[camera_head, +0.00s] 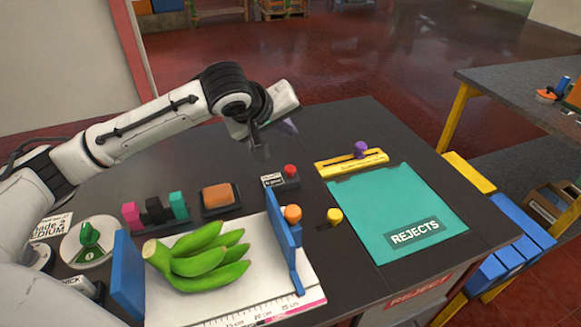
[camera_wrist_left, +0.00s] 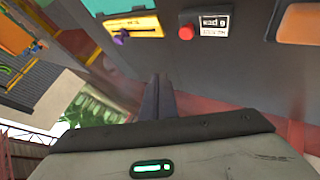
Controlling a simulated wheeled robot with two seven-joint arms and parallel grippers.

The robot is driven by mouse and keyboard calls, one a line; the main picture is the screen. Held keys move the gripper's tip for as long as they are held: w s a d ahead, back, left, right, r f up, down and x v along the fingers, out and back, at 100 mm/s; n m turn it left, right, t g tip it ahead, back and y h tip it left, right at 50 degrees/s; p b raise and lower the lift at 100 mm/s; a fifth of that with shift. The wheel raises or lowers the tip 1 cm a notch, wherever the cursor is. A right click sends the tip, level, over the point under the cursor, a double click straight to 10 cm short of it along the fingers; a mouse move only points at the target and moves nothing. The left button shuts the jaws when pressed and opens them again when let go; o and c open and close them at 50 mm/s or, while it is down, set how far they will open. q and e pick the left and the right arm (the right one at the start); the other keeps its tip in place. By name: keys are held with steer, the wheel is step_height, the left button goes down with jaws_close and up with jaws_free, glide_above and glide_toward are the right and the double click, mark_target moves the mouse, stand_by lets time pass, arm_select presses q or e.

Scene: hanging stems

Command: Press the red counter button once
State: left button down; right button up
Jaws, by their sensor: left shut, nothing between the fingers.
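The red counter button (camera_head: 290,170) sits on a small dark box with a white label, near the middle of the dark table. It also shows in the left wrist view as a red button (camera_wrist_left: 187,32) beside the counter display (camera_wrist_left: 214,26). My left gripper (camera_head: 262,152) is above the table, to the left of the button and apart from it. In the left wrist view its fingers (camera_wrist_left: 158,98) are together with nothing between them, and the button lies beyond their tips. My right gripper is in neither view.
A yellow slider with a purple knob (camera_head: 352,162) is right of the button, and an orange pad (camera_head: 217,196) is left. Green bananas (camera_head: 200,258) lie on a white measuring board between blue plates. A teal rejects mat (camera_head: 400,213) covers the right side.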

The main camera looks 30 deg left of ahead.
arm_select(q)
steer(key=b, duration=0.4)
glide_above(288, 171)
step_height(288, 171, down, 6)
steer(key=shift+s+f, duration=0.1)
steer(key=shift+f, duration=0.9)
steer(key=shift+f, duration=0.1)
stand_by(1.0)
steer(key=shift+f, duration=0.3)
steer(key=shift+f, duration=0.6)
stand_by(0.8)
